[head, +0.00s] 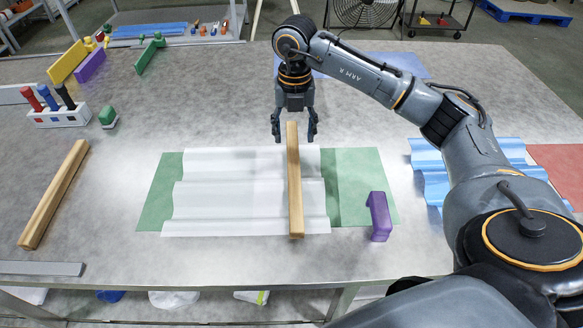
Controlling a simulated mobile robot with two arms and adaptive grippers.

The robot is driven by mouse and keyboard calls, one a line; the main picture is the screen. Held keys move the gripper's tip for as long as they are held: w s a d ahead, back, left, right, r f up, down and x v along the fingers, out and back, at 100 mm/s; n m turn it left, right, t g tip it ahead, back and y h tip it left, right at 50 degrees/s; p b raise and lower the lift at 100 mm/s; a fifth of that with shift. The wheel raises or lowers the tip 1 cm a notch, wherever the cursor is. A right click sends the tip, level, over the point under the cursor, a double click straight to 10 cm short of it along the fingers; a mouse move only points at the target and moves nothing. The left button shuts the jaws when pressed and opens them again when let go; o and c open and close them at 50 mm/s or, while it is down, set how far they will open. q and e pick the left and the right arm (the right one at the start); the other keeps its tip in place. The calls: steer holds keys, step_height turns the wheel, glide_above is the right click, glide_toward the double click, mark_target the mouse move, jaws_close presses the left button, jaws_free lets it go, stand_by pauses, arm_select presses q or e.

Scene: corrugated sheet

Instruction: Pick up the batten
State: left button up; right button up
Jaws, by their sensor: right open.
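A wooden batten (295,190) lies lengthwise across the right part of a white corrugated sheet (225,190), which rests on a green mat (362,170). My right gripper (294,138) points down at the batten's far end. Its fingers are open, one to each side of the batten in the picture, with a visible gap on both sides. I cannot tell how high the fingertips are above the sheet. A second wooden batten (55,193) lies at a slant on the bare table at the left. My left gripper is not in view.
A purple block (379,217) stands on the mat's right edge. Blue corrugated sheets (432,172) and a red mat (560,165) lie at the right, partly behind my right arm. A white marker holder (60,116) and a grey strip (40,268) are at the left.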

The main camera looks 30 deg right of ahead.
steer(key=p, duration=0.1)
glide_above(294, 167)
steer(key=f, duration=0.7)
steer(key=shift+s+a+f, duration=0.25)
steer(key=shift+s+f, duration=0.05)
steer(key=shift+f, duration=0.1)
steer(key=f, duration=0.1)
steer(key=f+p, duration=0.1)
steer(key=f, duration=0.2)
steer(key=shift+w+d, duration=0.25)
steer(key=shift+w, duration=0.05)
steer(key=shift+f, duration=0.65)
jaws_close()
